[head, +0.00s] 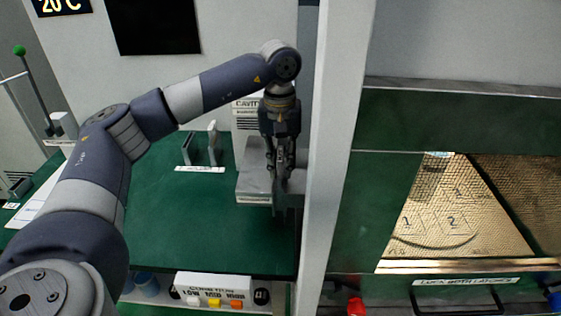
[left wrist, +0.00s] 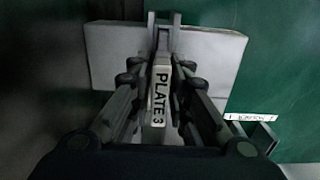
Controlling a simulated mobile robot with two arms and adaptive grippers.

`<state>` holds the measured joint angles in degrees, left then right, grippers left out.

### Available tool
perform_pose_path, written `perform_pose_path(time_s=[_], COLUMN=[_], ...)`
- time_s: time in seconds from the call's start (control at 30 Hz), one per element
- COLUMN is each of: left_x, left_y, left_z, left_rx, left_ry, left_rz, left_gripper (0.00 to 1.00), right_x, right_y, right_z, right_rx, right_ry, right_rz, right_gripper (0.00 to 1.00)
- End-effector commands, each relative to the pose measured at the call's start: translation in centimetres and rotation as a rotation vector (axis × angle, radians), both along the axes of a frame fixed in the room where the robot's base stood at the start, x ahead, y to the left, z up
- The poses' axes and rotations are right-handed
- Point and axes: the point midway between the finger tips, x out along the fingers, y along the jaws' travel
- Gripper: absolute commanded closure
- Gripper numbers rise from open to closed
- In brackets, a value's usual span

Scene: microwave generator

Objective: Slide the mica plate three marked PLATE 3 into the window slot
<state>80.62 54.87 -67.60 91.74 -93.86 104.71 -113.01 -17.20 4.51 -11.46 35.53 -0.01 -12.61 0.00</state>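The mica plate marked PLATE 3 (left wrist: 159,95) is seen edge-on between the two fingers in the left wrist view. My left gripper (head: 279,178) points down over a pale grey block (head: 254,186) beneath a sign that begins CAVITY. In the left wrist view my left gripper (left wrist: 163,45) has its fingers close on both sides of the plate and appears shut on it. The pale block (left wrist: 215,55) lies beyond the fingertips. The fingers hide the plate's far end and any slot there, so I cannot tell whether it is inside. My right gripper is not in view.
A thin holder (head: 199,150) with upright pieces stands on the green bench (head: 170,215). A white post (head: 336,150) rises close to the right of my gripper. Beyond it is the lit cavity (head: 450,215) with numbered marks. Buttons (head: 215,303) sit below the bench.

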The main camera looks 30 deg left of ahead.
Motion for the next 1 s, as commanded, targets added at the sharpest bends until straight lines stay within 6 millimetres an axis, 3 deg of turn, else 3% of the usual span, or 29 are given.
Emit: perform_pose_path(time_s=[0.47, 0.57, 0.87, 1.0], left_x=[0.1, 0.1, 0.2, 0.2], left_y=[0.0, 0.0, 0.1, 0.2], left_z=[0.8, 2.3, 9.4, 10.6], left_rx=[0.0, 0.0, -0.001, 0.001], left_ry=[-0.002, -0.004, -0.006, -0.002], left_rz=[0.0, 0.001, 0.0, -0.001], left_gripper=[0.67, 0.67, 0.67, 0.67], right_x=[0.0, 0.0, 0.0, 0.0], right_y=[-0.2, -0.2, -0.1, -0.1], right_z=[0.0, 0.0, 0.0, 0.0], right_rx=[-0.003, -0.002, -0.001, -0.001], right_ry=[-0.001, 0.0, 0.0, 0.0], right_rz=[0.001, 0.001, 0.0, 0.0], right_gripper=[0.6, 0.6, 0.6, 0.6])
